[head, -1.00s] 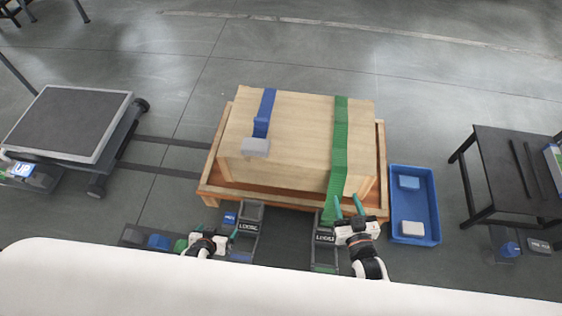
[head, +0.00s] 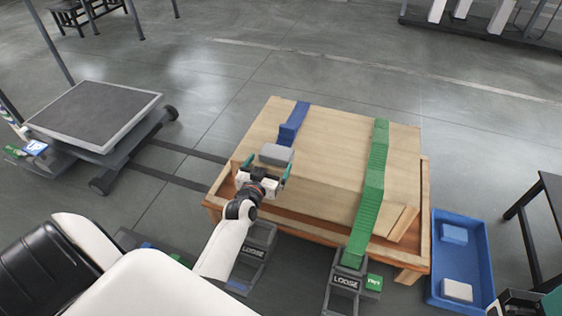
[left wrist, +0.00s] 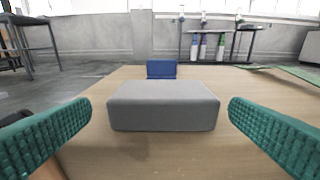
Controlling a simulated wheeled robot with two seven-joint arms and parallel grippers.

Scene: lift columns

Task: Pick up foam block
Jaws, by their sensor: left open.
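A grey foam block (head: 277,154) lies on top of the large wooden box (head: 335,150), near its front left edge. In the left wrist view the grey foam block (left wrist: 163,106) is centred ahead, between two teal fingers. My left gripper (head: 267,167) is open, with its fingers apart at the near side of the block. No finger visibly touches the block. A dark and teal part at the bottom right corner of the head view looks like my right gripper (head: 518,302). It is cut off, so its jaws cannot be judged.
A blue strap (head: 292,122) lies behind the block, and a green strap (head: 374,180) runs over the box to a buckle marked LOOSE. A blue tray (head: 435,255) with a blue and a white block stands at the right. A grey platform cart (head: 93,115) stands at the left.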

